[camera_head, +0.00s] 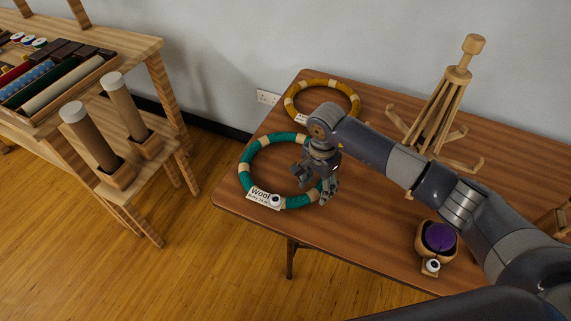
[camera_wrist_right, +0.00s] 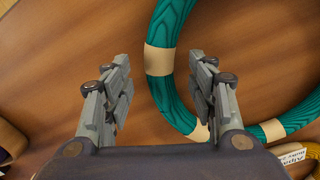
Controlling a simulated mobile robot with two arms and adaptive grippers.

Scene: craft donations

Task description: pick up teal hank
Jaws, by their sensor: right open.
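The teal hank (camera_head: 248,160) is a ring with cream bands and a white "Wool" label, lying on the brown table toward its left end. My right gripper (camera_head: 316,190) is open over the right side of this ring. In the right wrist view, the teal hank (camera_wrist_right: 165,57) passes beyond and partly between the open fingers of my right gripper (camera_wrist_right: 160,85), nearer the right-hand finger. Nothing is held. Part of the ring is hidden behind the gripper. My left gripper is not in view.
A mustard hank (camera_head: 290,103) lies behind, partly covered by my right arm. A wooden stand with pegs (camera_head: 440,112) is at the back right. A wooden bowl with a purple ball (camera_head: 440,237) sits near the front edge. A shelf unit (camera_head: 150,85) stands left across a floor gap.

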